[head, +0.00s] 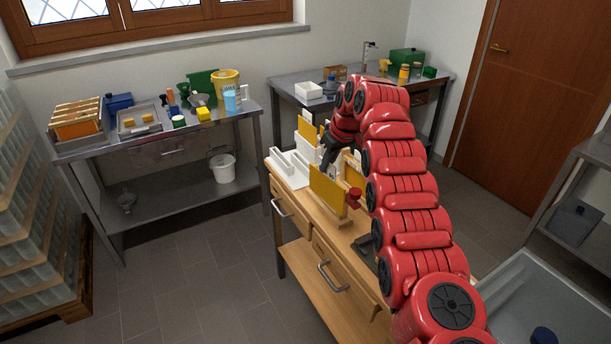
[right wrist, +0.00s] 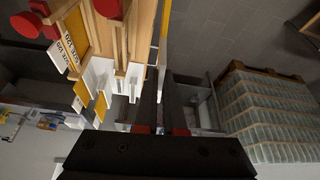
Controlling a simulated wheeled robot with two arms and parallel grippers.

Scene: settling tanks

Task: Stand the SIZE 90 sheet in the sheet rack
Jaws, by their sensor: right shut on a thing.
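My right gripper (head: 325,164) is shut on a yellow sheet (head: 328,188), holding it upright over the wooden workbench. In the right wrist view this sheet (right wrist: 164,35) shows as a thin edge-on strip past the fingers (right wrist: 163,100); no size mark is readable on it. A white slotted rack (head: 288,168) stands on the bench left of the held sheet, and white slotted parts also show in the wrist view (right wrist: 130,82). Another yellow sheet with a printed SIZE label (right wrist: 72,38), its number hard to read, stands in a wooden frame with red knobs. My left gripper is out of view.
Smaller yellow pieces (head: 307,130) stand at the bench's far end. A red knob (head: 354,196) is close right of the held sheet. Steel tables with tools (head: 150,145) stand behind. Stacked pale goods on a pallet (right wrist: 270,110) are at the left. The floor between is clear.

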